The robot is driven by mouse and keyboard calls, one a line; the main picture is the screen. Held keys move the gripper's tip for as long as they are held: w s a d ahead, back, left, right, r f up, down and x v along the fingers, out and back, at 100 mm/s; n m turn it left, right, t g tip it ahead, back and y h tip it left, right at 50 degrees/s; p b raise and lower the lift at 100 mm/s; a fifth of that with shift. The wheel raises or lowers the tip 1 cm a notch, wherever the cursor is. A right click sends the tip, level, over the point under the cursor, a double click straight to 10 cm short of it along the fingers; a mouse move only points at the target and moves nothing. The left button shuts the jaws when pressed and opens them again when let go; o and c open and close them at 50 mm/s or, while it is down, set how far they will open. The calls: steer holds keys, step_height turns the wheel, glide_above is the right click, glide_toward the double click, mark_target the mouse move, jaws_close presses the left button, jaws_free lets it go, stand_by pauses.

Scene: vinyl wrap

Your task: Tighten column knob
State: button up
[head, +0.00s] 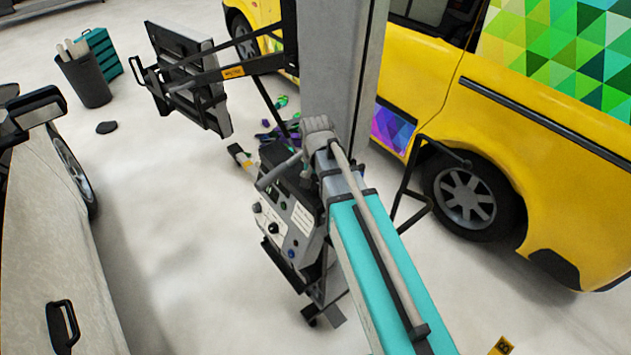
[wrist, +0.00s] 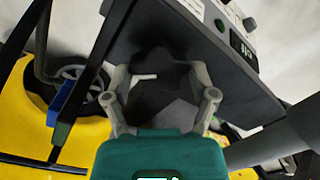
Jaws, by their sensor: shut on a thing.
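In the wrist view, my gripper (wrist: 160,76) has its two grey fingers on either side of a dark, lobed knob (wrist: 163,84) under a dark panel. The fingers are closed on it. The knob is in shadow and blends with the panel, so its exact outline is hard to tell. In the head view, a tall grey column (head: 342,75) rises from a wheeled machine with a control box (head: 285,222). My teal arm reaches down to this machine.
A yellow van (head: 555,170) stands close on the right, behind the column. A tilted dark panel on a bracket (head: 185,75) juts out left of the column. A pale car (head: 45,240) is at the left. A bin (head: 85,82) stands far left.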

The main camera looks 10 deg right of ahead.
steer(key=m, duration=0.3)
steer(key=shift+m, duration=0.4)
steer(key=m, duration=0.4)
stand_by(0.3)
steer(key=o, duration=1)
steer(key=shift+o, duration=0.2)
steer(key=shift+n, duration=0.3)
